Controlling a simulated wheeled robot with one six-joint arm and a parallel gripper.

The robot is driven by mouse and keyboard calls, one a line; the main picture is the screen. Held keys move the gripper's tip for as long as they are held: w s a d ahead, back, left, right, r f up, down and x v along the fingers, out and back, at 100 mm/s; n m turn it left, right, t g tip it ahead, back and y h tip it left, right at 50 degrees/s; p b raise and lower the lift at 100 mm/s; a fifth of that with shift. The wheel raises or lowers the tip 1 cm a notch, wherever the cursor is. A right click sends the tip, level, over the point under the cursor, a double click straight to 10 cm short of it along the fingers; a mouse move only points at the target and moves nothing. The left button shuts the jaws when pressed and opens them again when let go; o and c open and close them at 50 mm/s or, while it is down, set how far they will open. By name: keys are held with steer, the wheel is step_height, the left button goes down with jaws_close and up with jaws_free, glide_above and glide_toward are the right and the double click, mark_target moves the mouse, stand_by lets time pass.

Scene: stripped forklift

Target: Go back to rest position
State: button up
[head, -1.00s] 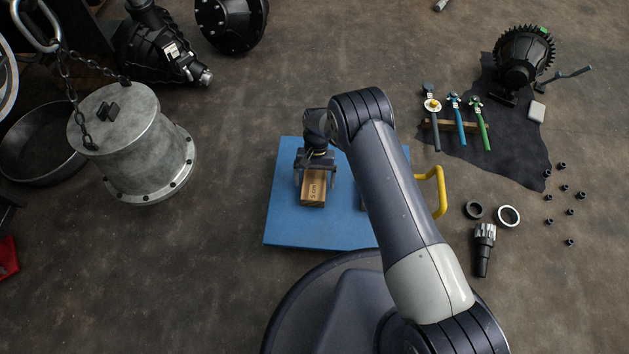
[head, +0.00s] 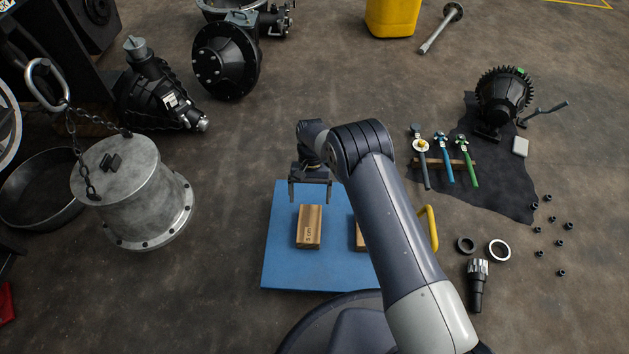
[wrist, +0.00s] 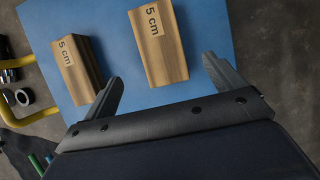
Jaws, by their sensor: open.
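My gripper (head: 310,190) is open and empty, with its fingers spread above the far edge of the blue board. A wooden block (head: 309,227) lies on the blue board (head: 283,270), nearer to me than the gripper and apart from it. A second wooden block (head: 358,234) lies to its right, partly hidden behind my arm. In the wrist view both blocks show "5 cm" labels: the nearer-to-centre block (wrist: 158,50) and the left block (wrist: 78,72). The gripper fingers (wrist: 163,90) stand apart with nothing between them.
A yellow handle (head: 430,228) stands at the board's right. A grey flanged cylinder (head: 130,190) with a chain stands on the left. Tools (head: 444,160), rings (head: 499,250), a splined shaft (head: 477,285) and several nuts lie to the right. Bare floor lies beyond the board.

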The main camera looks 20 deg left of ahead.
mark_target(309, 226)
steer(key=b+x, duration=0.5)
steer(key=x, duration=0.7)
steer(key=shift+s+d+f, duration=0.15)
steer(key=shift+f, duration=0.2)
step_height(309, 226, up, 3)
steer(key=shift+p, duration=0.9)
steer(key=shift+r, duration=0.55)
steer(key=shift+f, duration=0.1)
